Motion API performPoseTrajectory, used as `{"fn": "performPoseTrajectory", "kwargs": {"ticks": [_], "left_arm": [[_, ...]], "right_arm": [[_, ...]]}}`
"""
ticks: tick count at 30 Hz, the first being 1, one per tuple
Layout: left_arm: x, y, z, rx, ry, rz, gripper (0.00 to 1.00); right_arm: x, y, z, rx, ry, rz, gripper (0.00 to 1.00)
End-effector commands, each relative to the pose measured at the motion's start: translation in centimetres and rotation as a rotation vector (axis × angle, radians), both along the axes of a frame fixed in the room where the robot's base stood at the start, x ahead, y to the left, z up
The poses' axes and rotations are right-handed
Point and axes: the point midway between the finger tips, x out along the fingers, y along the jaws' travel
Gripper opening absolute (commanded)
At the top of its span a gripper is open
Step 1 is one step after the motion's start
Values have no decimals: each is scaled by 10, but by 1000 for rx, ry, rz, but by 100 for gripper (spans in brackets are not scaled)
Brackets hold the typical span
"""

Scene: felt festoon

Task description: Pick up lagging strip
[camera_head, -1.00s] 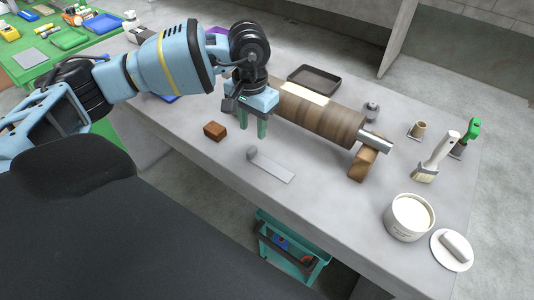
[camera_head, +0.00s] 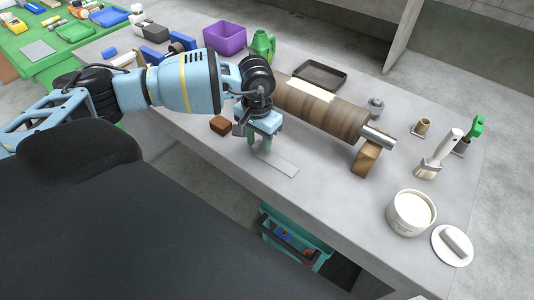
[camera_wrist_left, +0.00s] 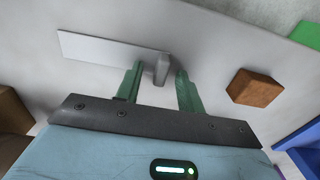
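A flat grey strip (camera_head: 281,166), which I take to be the lagging strip, lies on the grey table in front of the large brown roll (camera_head: 335,114). In the left wrist view the strip (camera_wrist_left: 105,48) has a thick raised end (camera_wrist_left: 162,69). My left gripper (camera_head: 259,147) is low over that end and hides it in the head view. In the left wrist view its green fingers (camera_wrist_left: 159,72) are apart, one on each side of the raised end. A gap shows beside the right finger; contact at the left one is unclear. My right gripper is not in view.
A brown block (camera_head: 221,124) sits just left of the gripper. The roll has a pale patch and rests on a wooden support (camera_head: 366,158).

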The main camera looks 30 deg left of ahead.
Motion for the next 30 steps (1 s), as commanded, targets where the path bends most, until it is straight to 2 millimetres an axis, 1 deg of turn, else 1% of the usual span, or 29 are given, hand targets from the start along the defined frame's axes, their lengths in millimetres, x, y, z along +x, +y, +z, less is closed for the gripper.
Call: {"fn": "performPoseTrajectory", "kwargs": {"ticks": [4, 5, 12, 13, 14, 24, 30], "left_arm": [[0, 0, 0, 0, 0, 0, 38], [0, 0, 0, 0, 0, 0, 37], [0, 0, 0, 0, 0, 0, 5], [0, 0, 0, 0, 0, 0, 2], [0, 0, 0, 0, 0, 0, 0], [0, 0, 2, 0, -1, 0, 0], [1, 0, 13, 0, -2, -1, 0]], "right_arm": [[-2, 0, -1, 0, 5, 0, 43], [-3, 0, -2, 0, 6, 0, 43], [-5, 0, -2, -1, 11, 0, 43], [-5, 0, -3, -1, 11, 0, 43], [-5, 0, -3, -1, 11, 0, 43], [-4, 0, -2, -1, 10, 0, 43], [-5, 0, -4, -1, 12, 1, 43]]}}
